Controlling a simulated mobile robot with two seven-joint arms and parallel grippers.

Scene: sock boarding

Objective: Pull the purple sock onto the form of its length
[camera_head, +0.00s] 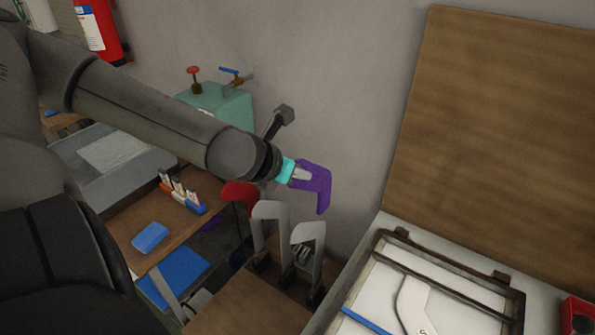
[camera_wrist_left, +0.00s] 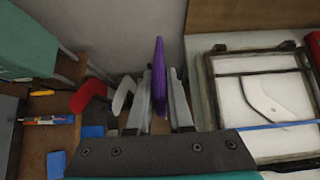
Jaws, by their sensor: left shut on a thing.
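The purple sock (camera_head: 318,187) hangs from my left gripper (camera_head: 300,174), its leg bending downward at the right. In the left wrist view the sock (camera_wrist_left: 158,70) stands edge-on between the two fingers (camera_wrist_left: 160,90). My left gripper is shut on it. Below stand upright forms: one covered in red (camera_head: 240,195) at the left, a bare pale form (camera_head: 270,210) in the middle, and a bare grey form (camera_head: 311,233) at the right. The sock is above the right form and appears apart from it. My right gripper is not in view.
A white panel with a dark frame (camera_head: 462,268) lies at the right, before a tall brown board (camera_head: 495,130). A green machine (camera_head: 222,103) with a dark lever stands behind my arm. A wooden shelf (camera_head: 150,225) holds a blue block (camera_head: 150,237). The grey wall is close behind.

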